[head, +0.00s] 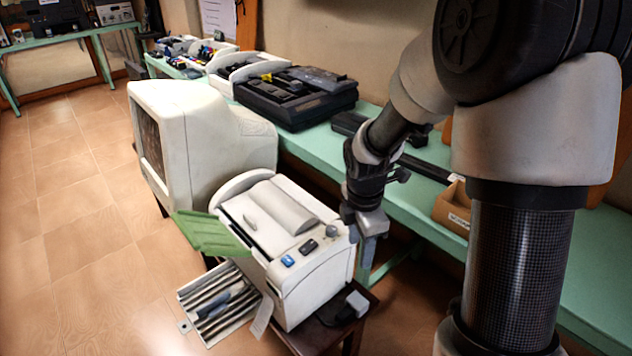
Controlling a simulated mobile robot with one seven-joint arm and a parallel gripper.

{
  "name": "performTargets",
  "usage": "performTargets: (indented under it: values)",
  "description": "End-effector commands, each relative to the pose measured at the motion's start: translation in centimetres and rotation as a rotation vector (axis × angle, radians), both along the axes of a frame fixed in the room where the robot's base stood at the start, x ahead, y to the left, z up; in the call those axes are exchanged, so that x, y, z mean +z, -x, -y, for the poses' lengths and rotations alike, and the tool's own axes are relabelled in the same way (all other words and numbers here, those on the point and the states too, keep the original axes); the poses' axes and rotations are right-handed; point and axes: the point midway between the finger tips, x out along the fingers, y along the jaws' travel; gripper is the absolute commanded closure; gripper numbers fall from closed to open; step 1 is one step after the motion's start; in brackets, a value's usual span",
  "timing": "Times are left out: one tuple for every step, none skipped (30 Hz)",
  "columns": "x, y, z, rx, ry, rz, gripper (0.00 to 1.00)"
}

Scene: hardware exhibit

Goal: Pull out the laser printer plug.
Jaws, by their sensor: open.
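The white laser printer (315,288) stands on a small dark stool or table (372,303), with its green flap (208,233) out at the left. My gripper (369,248) points down beside the printer's right rear side. It is open, and I see nothing held in it. A small pale block with a dark part (356,303) sits low on the dark surface, right of the printer and below my gripper. It may be the plug, but it is too small to be sure. The printer's rear side is mostly hidden from this view.
A big white monitor (200,140) stands behind the printer at left. A long green table (400,195) runs behind, holding a black open machine (295,98) and a cardboard box (455,208). My arm blocks the right side. Tiled floor is free at left.

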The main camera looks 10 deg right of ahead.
Motion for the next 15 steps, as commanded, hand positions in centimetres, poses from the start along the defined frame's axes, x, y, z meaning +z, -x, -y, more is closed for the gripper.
performTargets:
  values:
    - [-4.4,-0.4,-0.2,0.099,-0.007,-0.038,0.56]
    - [-5.8,-0.6,-0.3,0.158,-0.008,-0.052,0.56]
    - [-7.4,-0.8,-0.4,0.225,-0.012,-0.065,0.56]
    - [-8.5,-0.9,-0.5,0.266,-0.016,-0.074,0.56]
    - [-9.3,-1.0,-0.6,0.302,-0.019,-0.081,0.56]
    - [-10.3,-1.0,-0.7,0.343,-0.024,-0.088,0.56]
    - [-10.9,-1.1,-0.8,0.368,-0.026,-0.093,0.56]
    - [-11.3,-1.1,-0.8,0.388,-0.029,-0.097,0.56]
    - [-11.8,-1.1,-0.9,0.409,-0.030,-0.099,0.56]
    - [-12.1,-1.1,-0.9,0.420,-0.031,-0.101,0.56]
    - [-12.3,-1.1,-0.9,0.429,-0.032,-0.102,0.56]
    - [-12.6,-1.2,-0.9,0.436,-0.033,-0.103,0.56]
    - [-12.8,-1.2,-1.0,0.439,-0.033,-0.103,0.56]
    - [-13.1,-1.1,-1.0,0.440,-0.034,-0.104,0.56]
    - [-13.6,-1.1,-1.0,0.440,-0.034,-0.105,0.56]
